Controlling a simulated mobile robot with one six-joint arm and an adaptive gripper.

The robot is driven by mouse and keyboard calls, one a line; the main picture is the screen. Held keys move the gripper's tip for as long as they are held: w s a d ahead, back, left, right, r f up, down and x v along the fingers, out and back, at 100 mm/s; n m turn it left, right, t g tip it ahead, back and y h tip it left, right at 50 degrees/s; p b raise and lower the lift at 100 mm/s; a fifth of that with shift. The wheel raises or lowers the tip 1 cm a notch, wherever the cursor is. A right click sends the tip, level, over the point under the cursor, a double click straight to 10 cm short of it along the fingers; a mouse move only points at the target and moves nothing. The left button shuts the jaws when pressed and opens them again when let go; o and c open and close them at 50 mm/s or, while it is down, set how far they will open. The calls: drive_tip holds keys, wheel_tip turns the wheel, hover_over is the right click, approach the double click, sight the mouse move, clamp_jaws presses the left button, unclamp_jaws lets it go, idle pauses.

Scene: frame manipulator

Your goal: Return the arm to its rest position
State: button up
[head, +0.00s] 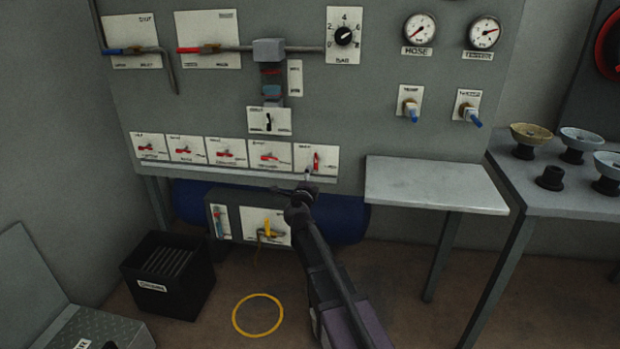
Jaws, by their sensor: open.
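My arm reaches up from the bottom of the head view. My gripper (307,177) is at its far end, just below the small plate with a red lever (317,160) at the right end of the panel's lower row. The gripper is open and I see nothing held in it. It is seen from behind and small. I cannot tell whether its fingertips touch the panel's lower ledge or the lever plate.
A grey panel (215,100) with valves, gauges and a knob (344,36) fills the back. A shelf (432,184) and a table with handwheels (580,140) stand at right. A black bin (165,296) and yellow floor ring (258,333) lie left of my arm.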

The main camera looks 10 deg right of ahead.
drive_tip(key=shift+a, duration=0.1)
idle(0.3)
drive_tip(key=s+a+f+n+g+y, duration=0.7)
drive_tip(key=s+n+y, duration=0.5)
drive_tip(key=n, duration=0.6)
drive_tip(key=s+d+f+n+g+h, duration=0.25)
drive_tip(key=s+d+f+g, duration=0.3)
drive_tip(key=s, duration=0.55)
drive_tip(key=s+d+f+n+g+h, duration=0.1)
drive_tip(key=s+d+f+g+h, duration=0.4)
drive_tip(key=s, duration=0.6)
wheel_tip(320, 180, up, 34)
drive_tip(key=d+y+p, duration=0.1)
drive_tip(key=p, duration=3.3)
drive_tip(key=shift+f+p, duration=0.25)
drive_tip(key=shift+p, duration=0.1)
